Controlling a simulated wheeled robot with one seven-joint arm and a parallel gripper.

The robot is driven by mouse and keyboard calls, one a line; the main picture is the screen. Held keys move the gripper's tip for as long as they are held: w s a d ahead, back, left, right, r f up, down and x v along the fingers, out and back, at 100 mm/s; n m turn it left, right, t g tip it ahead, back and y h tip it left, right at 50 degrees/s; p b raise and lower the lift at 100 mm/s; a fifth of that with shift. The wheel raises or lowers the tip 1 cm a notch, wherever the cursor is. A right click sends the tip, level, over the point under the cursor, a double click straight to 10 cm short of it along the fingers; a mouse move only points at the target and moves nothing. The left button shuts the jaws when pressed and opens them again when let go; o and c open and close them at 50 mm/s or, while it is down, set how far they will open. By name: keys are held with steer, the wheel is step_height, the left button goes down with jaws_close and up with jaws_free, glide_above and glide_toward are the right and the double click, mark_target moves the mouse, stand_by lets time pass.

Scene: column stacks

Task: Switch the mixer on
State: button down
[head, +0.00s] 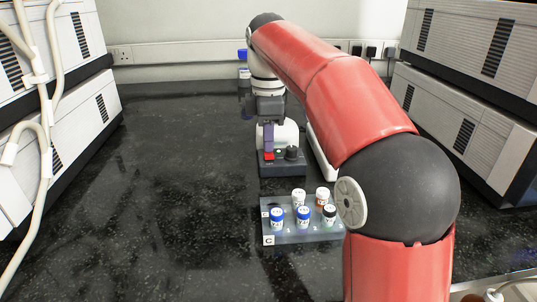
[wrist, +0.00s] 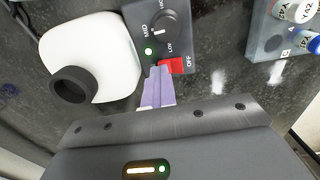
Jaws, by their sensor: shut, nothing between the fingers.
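The mixer (head: 284,168) stands on the dark bench, with a dark base and a white rounded part (wrist: 95,52). My gripper (head: 268,150) is shut and empty, pointing down over the panel's left side. In the wrist view its purple fingertips (wrist: 159,70) are at the red switch's edge and cover part of it. I cannot tell whether they touch it.
A translucent rack (head: 295,233) with several capped vials stands just in front of the mixer. A blue-capped bottle (head: 243,72) stands at the back. Stacked white instruments (head: 60,140) flank both sides. The bench to the left of the mixer is clear.

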step_height(320, 180, up, 3)
steer(key=p, duration=0.3)
steer(key=shift+r, duration=0.95)
